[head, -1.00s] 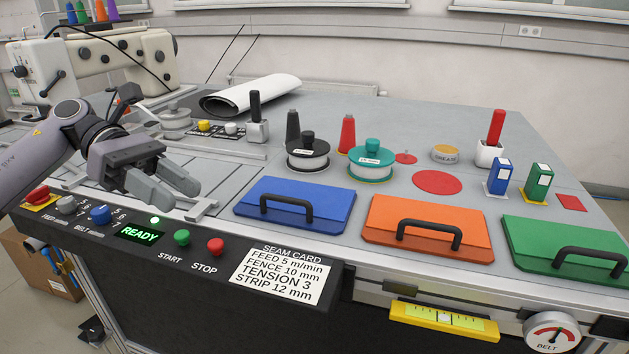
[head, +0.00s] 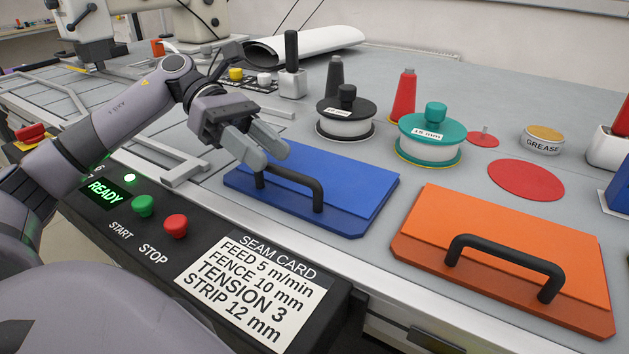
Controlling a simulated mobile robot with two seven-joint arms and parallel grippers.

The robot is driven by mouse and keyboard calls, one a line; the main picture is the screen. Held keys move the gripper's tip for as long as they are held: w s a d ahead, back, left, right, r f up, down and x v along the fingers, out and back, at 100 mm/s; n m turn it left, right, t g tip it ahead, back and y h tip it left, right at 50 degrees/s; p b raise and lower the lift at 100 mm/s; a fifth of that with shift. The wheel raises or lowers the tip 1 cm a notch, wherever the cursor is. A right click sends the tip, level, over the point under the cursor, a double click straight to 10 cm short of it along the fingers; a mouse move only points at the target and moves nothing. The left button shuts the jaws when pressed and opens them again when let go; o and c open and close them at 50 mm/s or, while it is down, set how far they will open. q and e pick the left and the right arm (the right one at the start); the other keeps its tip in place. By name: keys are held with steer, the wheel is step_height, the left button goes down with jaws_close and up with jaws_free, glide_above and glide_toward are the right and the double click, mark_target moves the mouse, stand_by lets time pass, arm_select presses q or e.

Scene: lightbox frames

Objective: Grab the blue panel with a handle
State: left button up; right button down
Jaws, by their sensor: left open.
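The blue panel (head: 345,190) lies flat on the grey table in the middle of the head view. Its black bar handle (head: 300,181) stands up near its front left side. My left gripper (head: 263,152) is open, with its fingers over the back left part of the panel, close to the left end of the handle. In the picture the fingers overlap the panel's upper left corner; I cannot tell whether they touch it. Nothing is between the fingers that I can see. My right gripper is not in view.
An orange panel (head: 500,225) with a black handle lies to the right. A black-topped spool (head: 346,115) and a teal spool (head: 430,135) stand behind the blue panel. The control box with its seam card (head: 250,285) is in front. A red disc (head: 525,180) lies farther right.

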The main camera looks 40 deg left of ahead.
mark_target(289, 171)
arm_select(q)
steer(key=x, duration=0.3)
steer(key=s+x, duration=0.1)
steer(key=x, duration=0.1)
steer(key=shift+d+r+p, duration=0.1)
steer(key=shift+r+p, duration=0.1)
steer(key=shift+p, duration=0.1)
steer(key=shift+w+d+f, duration=0.1)
steer(key=shift+d+f, duration=0.15)
steer(key=shift+d, duration=0.15)
jaws_close()
